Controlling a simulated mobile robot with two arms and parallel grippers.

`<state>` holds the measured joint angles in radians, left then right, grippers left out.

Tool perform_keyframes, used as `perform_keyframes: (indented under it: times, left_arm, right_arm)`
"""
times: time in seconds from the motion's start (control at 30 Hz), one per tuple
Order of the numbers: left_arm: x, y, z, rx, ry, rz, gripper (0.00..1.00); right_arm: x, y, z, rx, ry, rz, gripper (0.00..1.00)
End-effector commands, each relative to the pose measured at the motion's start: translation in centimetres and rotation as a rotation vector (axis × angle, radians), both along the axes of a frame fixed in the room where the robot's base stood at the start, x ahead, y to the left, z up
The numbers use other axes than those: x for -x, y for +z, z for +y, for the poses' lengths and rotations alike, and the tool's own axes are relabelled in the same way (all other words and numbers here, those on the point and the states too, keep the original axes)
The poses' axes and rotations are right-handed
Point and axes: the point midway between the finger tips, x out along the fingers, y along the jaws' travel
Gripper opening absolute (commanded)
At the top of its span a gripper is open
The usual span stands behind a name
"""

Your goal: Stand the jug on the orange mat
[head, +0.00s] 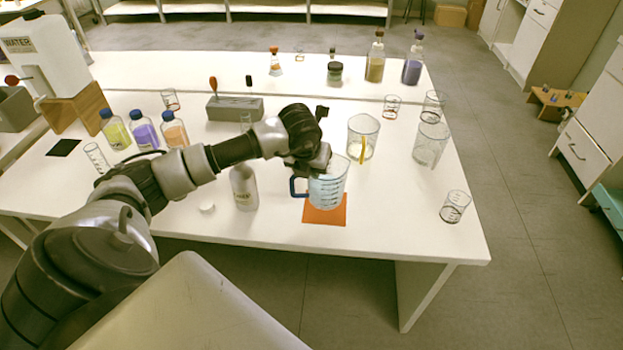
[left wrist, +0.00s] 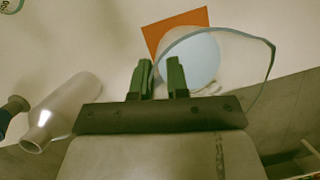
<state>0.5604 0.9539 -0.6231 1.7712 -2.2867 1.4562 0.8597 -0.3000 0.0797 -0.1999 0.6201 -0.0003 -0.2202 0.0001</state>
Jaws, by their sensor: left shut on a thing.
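The clear jug (head: 329,187) with a blue handle and pale blue contents is upright over the orange mat (head: 325,217). I cannot tell whether its base touches the mat. My left gripper (head: 322,168) is shut on the jug's rim. In the left wrist view, the green fingers (left wrist: 161,78) pinch the wall of the jug (left wrist: 205,58), and part of the orange mat (left wrist: 165,33) shows past it. The jug hides much of the mat. My right gripper is not in view.
A grey bottle (head: 244,188) stands left of the mat, with a white cap (head: 207,207) beside it. A beaker with a yellow strip (head: 362,137) stands behind the jug. More glassware stands to the right. The table front near the mat is clear.

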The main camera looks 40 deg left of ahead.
Motion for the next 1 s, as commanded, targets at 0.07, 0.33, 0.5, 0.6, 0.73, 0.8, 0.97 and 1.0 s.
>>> perform_keyframes:
  times: [0.07,0.33,0.5,0.6,0.73,0.8,0.97,1.0]
  left_arm:
    - [0.0,-0.8,-0.1,0.002,0.000,0.002,0.00]
    - [0.0,-3.7,-0.1,0.001,-0.001,0.000,0.00]
    - [0.0,-3.7,-0.1,0.001,-0.001,0.000,0.00]
    - [0.0,-3.9,-0.1,0.000,-0.001,0.001,0.20]
    - [0.0,-3.8,-0.1,0.000,-0.001,0.001,0.40]
    - [0.0,-3.8,-0.1,0.000,-0.001,0.001,0.41]
    - [0.0,-3.8,-0.1,0.000,-0.001,0.001,0.41]
    - [0.0,-3.8,-0.1,0.000,-0.001,0.001,0.41]
  right_arm:
    - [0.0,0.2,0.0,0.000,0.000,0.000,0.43]
    - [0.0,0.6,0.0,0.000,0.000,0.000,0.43]
    - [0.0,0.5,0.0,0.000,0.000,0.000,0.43]
    - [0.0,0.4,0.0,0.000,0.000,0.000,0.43]
    - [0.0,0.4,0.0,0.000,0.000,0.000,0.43]
    - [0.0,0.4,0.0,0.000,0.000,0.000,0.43]
    - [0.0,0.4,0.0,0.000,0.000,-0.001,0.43]
    - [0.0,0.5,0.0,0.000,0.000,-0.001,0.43]
